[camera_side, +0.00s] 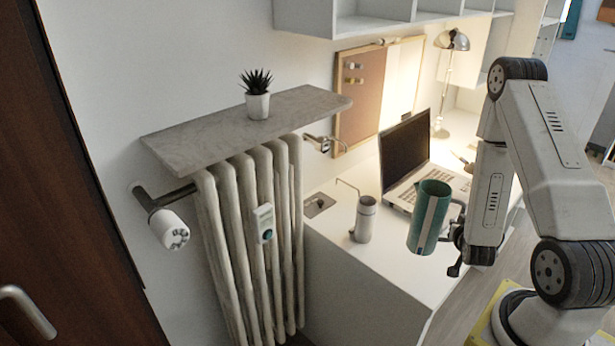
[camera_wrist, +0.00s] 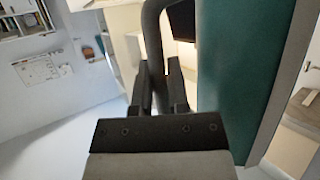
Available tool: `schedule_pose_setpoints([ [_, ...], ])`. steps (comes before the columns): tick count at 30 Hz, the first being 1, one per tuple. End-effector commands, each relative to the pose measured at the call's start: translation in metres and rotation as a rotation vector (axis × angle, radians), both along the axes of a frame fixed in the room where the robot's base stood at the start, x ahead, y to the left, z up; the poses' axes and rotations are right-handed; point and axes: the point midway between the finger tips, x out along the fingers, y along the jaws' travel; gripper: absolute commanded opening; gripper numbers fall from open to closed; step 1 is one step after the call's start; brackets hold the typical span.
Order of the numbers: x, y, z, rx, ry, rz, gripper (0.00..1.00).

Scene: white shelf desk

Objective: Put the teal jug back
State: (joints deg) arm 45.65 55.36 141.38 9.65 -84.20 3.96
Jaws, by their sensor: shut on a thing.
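The teal jug (camera_side: 430,218) is a tall teal vessel with a grey stripe and a handle on its right side. My gripper (camera_side: 457,228) is shut on the jug's handle and holds the jug slightly tilted in front of the white desk. In the wrist view the fingers of my gripper (camera_wrist: 160,88) close around the grey handle, and the teal jug's wall (camera_wrist: 238,70) fills the right part. The jug's base and any gap between it and the desk are hard to judge.
A metal cup with a thin bent rod (camera_side: 364,218) stands on the white desk (camera_side: 385,260), left of the jug. An open laptop (camera_side: 410,160) and a lamp (camera_side: 452,42) stand behind. A radiator (camera_side: 240,220) with a shelf (camera_side: 190,143) bearing a potted plant (camera_side: 257,104) is at left.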

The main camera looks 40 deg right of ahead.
Motion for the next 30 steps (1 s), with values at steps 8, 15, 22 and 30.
schedule_pose_setpoints([
  [8, 0.0, 0.0, -0.025, 0.0, -0.001, 0.002, 0.0],
  [15, 0.001, 0.0, -0.036, -0.001, -0.002, 0.002, 0.0],
  [22, 0.001, 0.0, -0.038, -0.001, -0.002, 0.002, 0.0],
  [30, 0.0, 0.0, -0.055, 0.0, -0.001, 0.002, 0.0],
])
